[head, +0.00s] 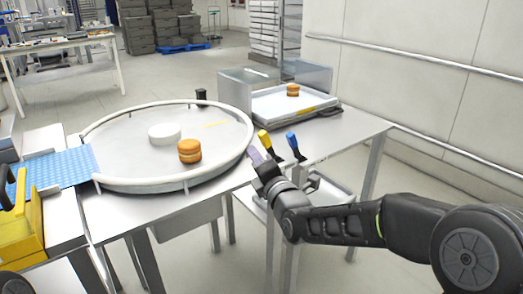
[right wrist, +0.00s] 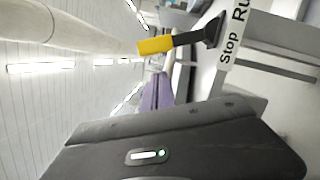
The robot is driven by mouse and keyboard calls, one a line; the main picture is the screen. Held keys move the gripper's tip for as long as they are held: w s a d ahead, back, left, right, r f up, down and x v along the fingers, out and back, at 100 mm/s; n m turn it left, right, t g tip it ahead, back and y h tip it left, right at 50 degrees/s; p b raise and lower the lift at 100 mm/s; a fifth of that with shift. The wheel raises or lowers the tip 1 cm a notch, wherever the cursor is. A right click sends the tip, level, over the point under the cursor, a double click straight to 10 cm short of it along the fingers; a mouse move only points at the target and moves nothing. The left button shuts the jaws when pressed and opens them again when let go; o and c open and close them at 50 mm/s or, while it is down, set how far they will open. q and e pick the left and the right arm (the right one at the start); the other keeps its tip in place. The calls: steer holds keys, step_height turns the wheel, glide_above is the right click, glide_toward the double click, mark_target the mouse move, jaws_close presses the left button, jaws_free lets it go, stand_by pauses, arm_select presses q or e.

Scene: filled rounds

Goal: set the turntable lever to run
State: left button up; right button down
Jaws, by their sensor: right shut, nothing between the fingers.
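The round turntable (head: 130,138) with its raised pale rail sits on a metal table. A yellow-handled lever (head: 265,140) stands at its right edge. In the right wrist view the yellow lever (right wrist: 170,43) has a black stem beside a white label (right wrist: 231,38) reading "Stop" and "Ru", the rest cut off. I cannot tell for sure which word it points at. My right gripper (head: 255,156) has purple fingers, shut and empty, just beside the yellow lever. The fingers (right wrist: 157,92) look close to the handle but apart from it. My left gripper is out of view.
A blue-handled lever (head: 293,142) stands just right of the yellow one. On the turntable are a white disc (head: 164,133) and a brown filled round (head: 189,151). Another round (head: 292,90) lies on a tray (head: 272,106) behind. A blue belt (head: 62,170) meets the turntable's left.

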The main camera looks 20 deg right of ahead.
steer(key=shift+w+d+r, duration=0.15)
steer(key=shift+d+r, duration=0.1)
steer(key=shift+d, duration=0.25)
steer(key=shift+w+d+r, duration=0.15)
steer(key=shift+d+r, duration=0.05)
steer(key=shift+d, duration=0.3)
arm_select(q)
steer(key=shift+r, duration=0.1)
